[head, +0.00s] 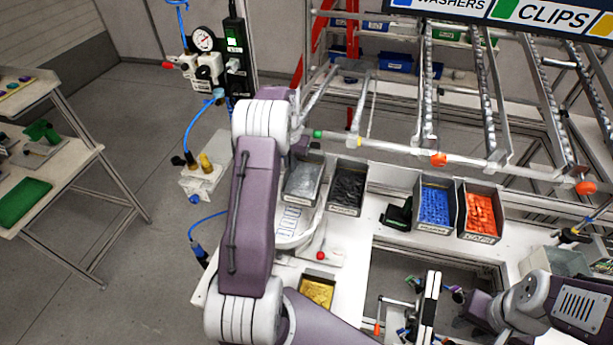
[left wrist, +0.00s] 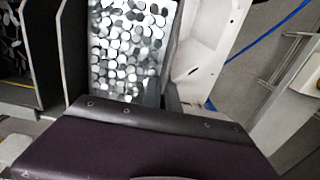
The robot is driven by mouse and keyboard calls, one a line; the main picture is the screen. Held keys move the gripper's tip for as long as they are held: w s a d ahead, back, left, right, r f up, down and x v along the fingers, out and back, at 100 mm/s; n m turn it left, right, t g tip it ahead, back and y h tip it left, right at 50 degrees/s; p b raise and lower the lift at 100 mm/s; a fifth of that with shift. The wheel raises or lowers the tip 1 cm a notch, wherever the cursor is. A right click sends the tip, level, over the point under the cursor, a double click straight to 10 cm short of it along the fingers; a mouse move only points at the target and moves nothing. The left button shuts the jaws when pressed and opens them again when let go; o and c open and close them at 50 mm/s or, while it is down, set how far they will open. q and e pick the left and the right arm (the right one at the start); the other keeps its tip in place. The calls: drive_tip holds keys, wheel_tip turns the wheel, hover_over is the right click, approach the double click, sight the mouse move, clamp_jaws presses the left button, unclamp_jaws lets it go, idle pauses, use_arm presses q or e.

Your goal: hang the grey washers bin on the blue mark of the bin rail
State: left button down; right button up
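The grey washers bin (head: 303,180) stands on the white worktop, at the left end of a row of bins. In the left wrist view the bin (left wrist: 130,50) is full of flat silver discs. My left gripper (head: 300,147) is at the bin's far end; the arm and the purple wrist housing hide most of its fingers, so I cannot tell whether they grip the rim. A hanging sign with a blue block (head: 402,3) beside "WASHERS" is at the top. I cannot make out the rail's blue mark. My right gripper (head: 455,295) is low on the right, its fingers unclear.
A black bin (head: 347,189) stands right beside the grey one. A blue-filled bin (head: 434,205) and an orange-filled bin (head: 480,212) stand further right. A yellow-filled bin (head: 317,291) is nearer. A white pipe (head: 400,150) with orange ends and sloping roller tracks lie behind.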

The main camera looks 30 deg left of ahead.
sight(289, 165)
use_arm(q)
drive_tip(key=shift+s+r+p, duration=0.2)
drive_tip(key=shift+r+p, duration=1.35)
drive_tip(key=shift+r, duration=0.1)
drive_tip(key=shift+f, duration=0.1)
drive_tip(key=shift+s+f, duration=0.1)
drive_tip(key=shift+s+d+b, duration=0.25)
drive_tip(key=shift+s+b, duration=0.3)
drive_tip(key=shift+b, duration=0.15)
drive_tip(key=shift+s+d+b, duration=0.2)
drive_tip(key=shift+s+b, duration=0.15)
drive_tip(key=shift+s, duration=0.35)
drive_tip(key=shift+s+d+b, duration=0.25)
drive_tip(key=shift+s+b, duration=0.05)
drive_tip(key=shift+s, duration=0.4)
drive_tip(key=shift+s+d+b, duration=0.2)
drive_tip(key=shift+s+b, duration=0.15)
drive_tip(key=shift+s, duration=0.35)
drive_tip(key=shift+s+d+b, duration=0.2)
drive_tip(key=shift+s, duration=0.45)
drive_tip(key=shift+s+d+b, duration=0.25)
drive_tip(key=shift+s, duration=0.45)
drive_tip(key=shift+s+d+b, duration=0.2)
drive_tip(key=shift+s, duration=0.45)
